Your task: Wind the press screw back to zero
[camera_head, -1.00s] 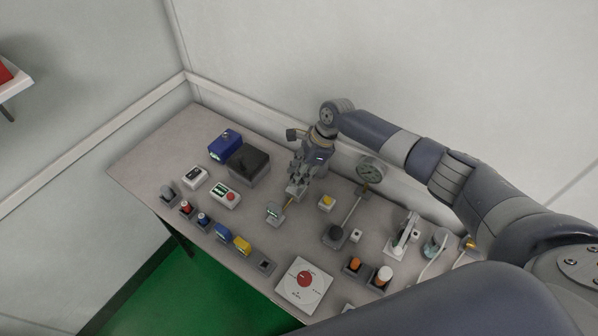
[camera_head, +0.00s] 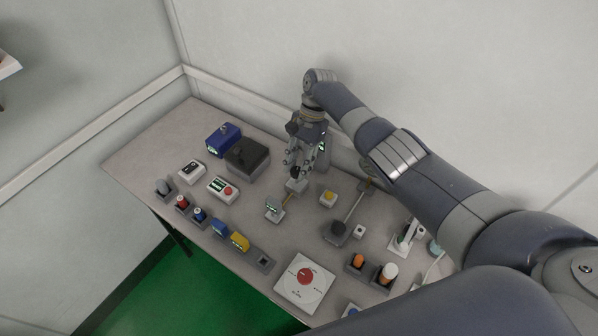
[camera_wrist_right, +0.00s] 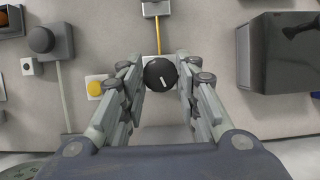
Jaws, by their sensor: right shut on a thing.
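The press screw appears as a round black knob (camera_wrist_right: 160,74) with a short white mark, on a light grey block (camera_head: 296,186). My right gripper (camera_head: 298,170) is over the block, pointing down. In the right wrist view its fingers are on either side of the knob, shut on it. A yellow cable (camera_wrist_right: 159,48) runs from the block to a small display unit (camera_head: 273,208), whose reading is too small to make out. My left gripper is not in view.
A black box (camera_head: 247,158) and a blue device (camera_head: 223,139) stand left of the gripper. A yellow button box (camera_head: 328,198) and a dark round knob (camera_head: 338,229) are to the right. Several small testers line the front edge. The wall is close behind.

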